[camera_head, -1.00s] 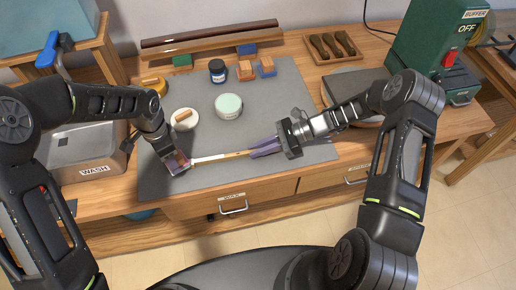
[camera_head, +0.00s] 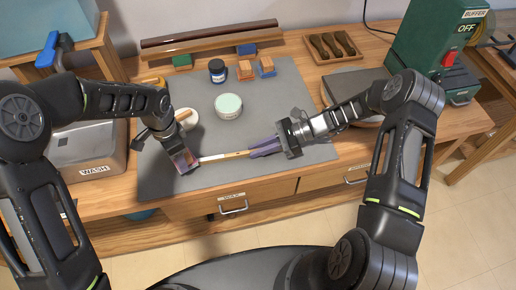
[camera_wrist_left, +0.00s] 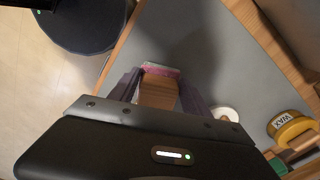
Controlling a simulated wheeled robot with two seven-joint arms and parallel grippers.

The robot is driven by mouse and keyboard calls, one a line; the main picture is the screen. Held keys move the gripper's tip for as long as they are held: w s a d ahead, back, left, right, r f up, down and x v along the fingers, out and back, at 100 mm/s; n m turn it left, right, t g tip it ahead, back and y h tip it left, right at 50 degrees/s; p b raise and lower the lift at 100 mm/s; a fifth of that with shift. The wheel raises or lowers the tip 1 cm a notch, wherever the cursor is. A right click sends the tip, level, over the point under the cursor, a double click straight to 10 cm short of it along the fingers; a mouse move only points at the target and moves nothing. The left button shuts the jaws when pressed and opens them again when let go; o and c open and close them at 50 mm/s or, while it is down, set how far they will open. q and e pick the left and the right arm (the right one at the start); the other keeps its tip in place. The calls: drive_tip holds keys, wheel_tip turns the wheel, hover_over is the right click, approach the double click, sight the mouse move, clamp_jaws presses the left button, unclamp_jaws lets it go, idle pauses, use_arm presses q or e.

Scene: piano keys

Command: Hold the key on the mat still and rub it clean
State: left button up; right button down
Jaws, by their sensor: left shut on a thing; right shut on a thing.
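The piano key (camera_head: 226,156), a thin wooden bar with a white top at its left end, lies across the grey mat (camera_head: 285,95) near its front edge. My right gripper (camera_head: 264,147), with purple fingers, is shut on the key's right end. My left gripper (camera_head: 184,160) is shut on a tan block with a pink and white layer at its end; the block (camera_wrist_left: 158,92) shows between the purple fingers in the left wrist view. The block is at the key's left end and hides its tip. I cannot tell whether it touches the key.
A white dish (camera_head: 188,118) is just behind my left gripper. A yellow WAX tin (camera_wrist_left: 290,127) shows in the left wrist view.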

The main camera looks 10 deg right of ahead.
use_arm(q)
drive_tip(key=shift+d, duration=0.15)
drive_tip(key=shift+d+r, duration=0.1)
drive_tip(key=shift+d, duration=1.05)
drive_tip(key=shift+a, duration=0.15)
drive_tip(key=shift+a, duration=1.15)
drive_tip(key=shift+a+f, duration=0.2)
drive_tip(key=shift+a, duration=1.1)
drive_tip(key=shift+r, duration=0.1)
drive_tip(key=shift+d, duration=0.15)
